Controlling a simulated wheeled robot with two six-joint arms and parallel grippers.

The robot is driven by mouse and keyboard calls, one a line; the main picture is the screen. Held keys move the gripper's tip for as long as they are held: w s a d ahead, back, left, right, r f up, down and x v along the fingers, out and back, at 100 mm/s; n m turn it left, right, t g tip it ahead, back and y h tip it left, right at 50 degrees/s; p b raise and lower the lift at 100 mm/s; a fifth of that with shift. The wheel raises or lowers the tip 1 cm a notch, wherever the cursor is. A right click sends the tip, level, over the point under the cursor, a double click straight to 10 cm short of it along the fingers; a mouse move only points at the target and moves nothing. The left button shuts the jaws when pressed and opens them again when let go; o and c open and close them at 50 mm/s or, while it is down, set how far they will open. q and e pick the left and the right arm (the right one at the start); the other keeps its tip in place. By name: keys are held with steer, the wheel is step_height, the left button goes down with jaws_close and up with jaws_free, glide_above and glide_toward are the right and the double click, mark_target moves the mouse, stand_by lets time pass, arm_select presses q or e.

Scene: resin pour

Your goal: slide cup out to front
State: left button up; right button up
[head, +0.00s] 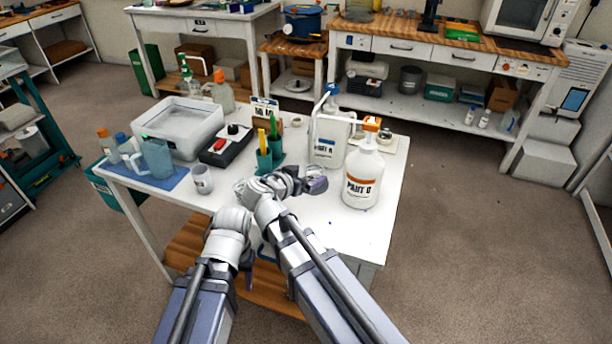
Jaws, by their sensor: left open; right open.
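A small grey cup (203,180) stands upright on the white table (335,225), just right of the blue mat and in front of the black box. My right gripper (316,182) is open over the table, to the right of the cup and near the PART A jug. My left gripper (247,278) is low at the table's front edge, below and right of the cup, and partly hidden by my arms. It is open. Both grippers are apart from the cup.
A translucent blue pitcher (157,159) stands on the blue mat (172,183). Behind are a grey lidded machine (182,125), a black box with a red button (225,145) and a green tool holder (265,160). PART A (327,145) and PART B (362,180) bottles stand at right.

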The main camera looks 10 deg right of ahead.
mark_target(318, 170)
steer(key=b+x, duration=0.3)
steer(key=x, duration=0.3)
steer(key=shift+w+d+f, duration=0.15)
steer(key=shift+w+f, duration=0.05)
arm_select(q)
steer(key=shift+f, duration=1.7)
arm_select(e)
steer(key=shift+w+d+f, duration=0.15)
steer(key=shift+w+d, duration=0.2)
steer(key=shift+d, duration=0.05)
